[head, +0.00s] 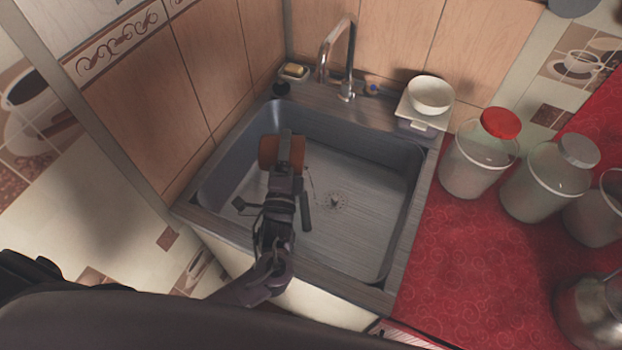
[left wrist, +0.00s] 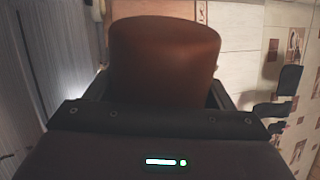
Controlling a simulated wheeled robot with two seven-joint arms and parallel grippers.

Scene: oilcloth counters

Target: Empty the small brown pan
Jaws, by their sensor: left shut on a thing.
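The small brown pan (head: 267,153) is in my left gripper (head: 286,148), above the left part of the sink basin in the head view. The gripper is shut on it and covers its middle. In the left wrist view the pan's smooth brown outer side (left wrist: 163,55) fills the space between the fingers. The pan's opening and whatever it may hold are hidden from both views, and I cannot tell its exact tilt. My right gripper is not in view.
The grey sink (head: 350,235) has a drain and a bare floor. A tap (head: 345,60) stands behind it, with a sponge in a dish (head: 294,71) to its left. A white bowl (head: 430,94) sits at the back right. Jars (head: 477,165) stand on the red counter (head: 455,260).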

